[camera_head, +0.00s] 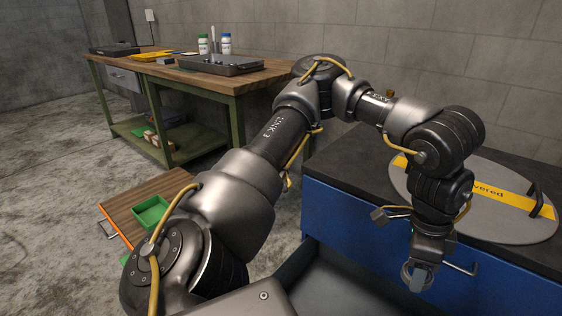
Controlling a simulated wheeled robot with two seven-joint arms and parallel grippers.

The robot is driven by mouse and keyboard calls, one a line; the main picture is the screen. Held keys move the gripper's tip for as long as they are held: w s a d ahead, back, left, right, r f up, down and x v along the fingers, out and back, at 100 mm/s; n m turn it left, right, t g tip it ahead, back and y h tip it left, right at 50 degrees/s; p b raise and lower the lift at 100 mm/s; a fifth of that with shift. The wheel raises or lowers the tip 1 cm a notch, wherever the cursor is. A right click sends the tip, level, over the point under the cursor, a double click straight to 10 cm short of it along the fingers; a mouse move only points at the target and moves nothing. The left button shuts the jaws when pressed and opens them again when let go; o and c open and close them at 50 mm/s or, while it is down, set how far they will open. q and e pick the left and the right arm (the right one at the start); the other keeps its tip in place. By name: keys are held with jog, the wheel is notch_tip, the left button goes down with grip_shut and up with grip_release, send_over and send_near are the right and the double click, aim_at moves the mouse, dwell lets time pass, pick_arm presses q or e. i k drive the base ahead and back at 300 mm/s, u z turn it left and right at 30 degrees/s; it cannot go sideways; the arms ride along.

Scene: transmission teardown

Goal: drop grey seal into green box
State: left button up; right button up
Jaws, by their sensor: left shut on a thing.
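My left gripper (418,272) points down at the lower right, in front of the blue cabinet. It is shut on the grey seal (418,279), a small ring that shows between the fingertips. The green box (151,213) is an open-topped tray on a low wooden-topped cart at the lower left. It is far to the left of the gripper, and my left arm stretches across the picture between them. My right gripper is not in view.
The blue cabinet (350,222) has a dark top bearing a round grey plate (497,222) with a yellow label. A dark open drawer or tray (335,290) lies low in front. The wooden cart (150,189) stands left. A workbench (135,59) with bottles stands behind.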

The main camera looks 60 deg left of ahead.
aim_at(153, 218)
jog(key=k, duration=0.65)
jog(key=u, duration=2.8)
jog(key=i, duration=0.5)
